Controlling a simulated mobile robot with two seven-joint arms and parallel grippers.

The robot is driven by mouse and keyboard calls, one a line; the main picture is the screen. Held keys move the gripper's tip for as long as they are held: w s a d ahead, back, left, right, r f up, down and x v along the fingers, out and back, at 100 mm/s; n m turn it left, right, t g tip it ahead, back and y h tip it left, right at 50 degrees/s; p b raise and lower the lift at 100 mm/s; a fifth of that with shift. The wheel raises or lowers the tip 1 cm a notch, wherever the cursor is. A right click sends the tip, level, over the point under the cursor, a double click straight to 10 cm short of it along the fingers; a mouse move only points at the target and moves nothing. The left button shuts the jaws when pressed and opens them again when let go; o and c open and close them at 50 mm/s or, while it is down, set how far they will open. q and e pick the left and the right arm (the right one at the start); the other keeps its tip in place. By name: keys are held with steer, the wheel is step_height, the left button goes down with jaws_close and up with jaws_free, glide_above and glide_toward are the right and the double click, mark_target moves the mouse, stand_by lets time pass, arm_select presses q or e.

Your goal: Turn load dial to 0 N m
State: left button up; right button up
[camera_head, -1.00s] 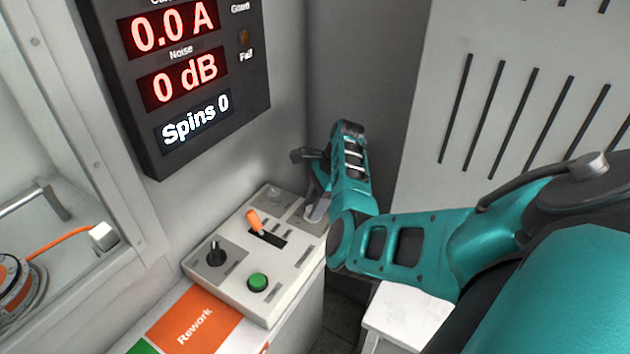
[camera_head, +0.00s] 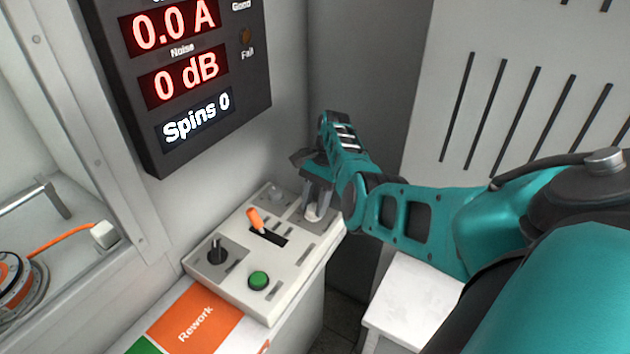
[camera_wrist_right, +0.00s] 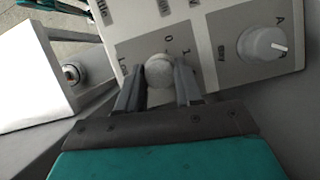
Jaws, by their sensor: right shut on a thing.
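The load dial (camera_wrist_right: 158,72) is a light grey round knob on a dark grey patch at the far right end of the control box (camera_head: 296,270). In the wrist view, marks including 0 and 1 and part of the word "Load" show around it. My right gripper (camera_head: 316,210) points down at the dial. In the wrist view the right gripper's fingers (camera_wrist_right: 160,90) stand on either side of the knob and are shut on it. In the head view the fingers partly hide the dial. My left gripper is in neither view.
A second grey knob (camera_wrist_right: 262,44) sits beside the dial. The box also has an orange lever (camera_head: 256,219), a black knob (camera_head: 216,251) and a green button (camera_head: 258,280). A display panel (camera_head: 190,80) hangs above, reading 0.0 A, 0 dB, Spins 0. A white stool (camera_head: 415,300) stands right.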

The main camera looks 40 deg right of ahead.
stand_by(0.3)
steer(key=o, duration=1)
steer(key=v, duration=1.2)
steer(key=shift+d+r, duration=0.15)
steer(key=shift+r, duration=0.2)
steer(key=shift+o, duration=0.2)
